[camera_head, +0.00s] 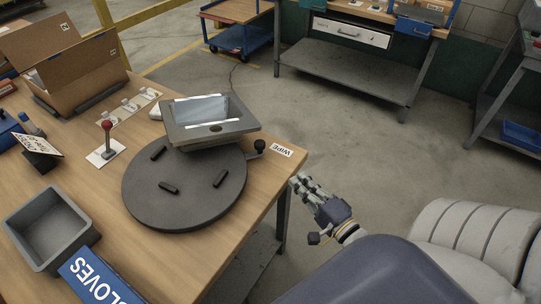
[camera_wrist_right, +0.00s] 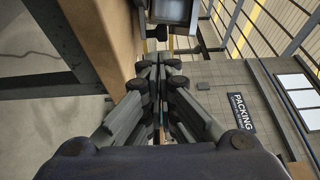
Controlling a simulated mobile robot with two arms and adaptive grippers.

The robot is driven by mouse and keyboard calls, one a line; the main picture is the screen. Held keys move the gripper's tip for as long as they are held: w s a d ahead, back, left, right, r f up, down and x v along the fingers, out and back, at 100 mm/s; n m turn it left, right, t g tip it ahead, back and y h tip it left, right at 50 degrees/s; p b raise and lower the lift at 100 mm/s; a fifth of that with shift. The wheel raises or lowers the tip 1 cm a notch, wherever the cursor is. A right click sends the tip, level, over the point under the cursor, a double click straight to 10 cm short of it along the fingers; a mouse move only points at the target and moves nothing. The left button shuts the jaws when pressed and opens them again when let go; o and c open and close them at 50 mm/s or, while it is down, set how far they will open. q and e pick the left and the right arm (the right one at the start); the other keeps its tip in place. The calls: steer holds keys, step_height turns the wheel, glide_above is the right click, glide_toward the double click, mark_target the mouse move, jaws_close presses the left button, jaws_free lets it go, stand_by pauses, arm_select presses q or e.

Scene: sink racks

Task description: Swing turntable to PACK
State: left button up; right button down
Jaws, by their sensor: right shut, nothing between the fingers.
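The turntable (camera_head: 192,215) is a dark round disc on the wooden table, with several short black pegs on top. A grey framed tray (camera_head: 212,128) with a shiny recess sits over its far side. A round black knob (camera_head: 260,146) stands at the disc's right edge, beside a white WIPE label (camera_head: 283,151). No PACK label is readable on the table. My right gripper (camera_head: 297,181) is shut and empty just off the table's right edge, apart from the knob. The wrist view shows its fingers together (camera_wrist_right: 160,65). My left gripper is not in view.
A grey bin (camera_head: 47,232), a blue GLOVES sign (camera_head: 98,283), a red-knobbed lever (camera_head: 107,141) and cardboard boxes (camera_head: 84,75) occupy the table's left part. A PACKING sign (camera_wrist_right: 241,113) hangs on the wall.

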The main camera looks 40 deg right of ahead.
steer(key=w+p, duration=0.1)
steer(key=w, duration=1.2)
steer(key=shift+p, duration=0.3)
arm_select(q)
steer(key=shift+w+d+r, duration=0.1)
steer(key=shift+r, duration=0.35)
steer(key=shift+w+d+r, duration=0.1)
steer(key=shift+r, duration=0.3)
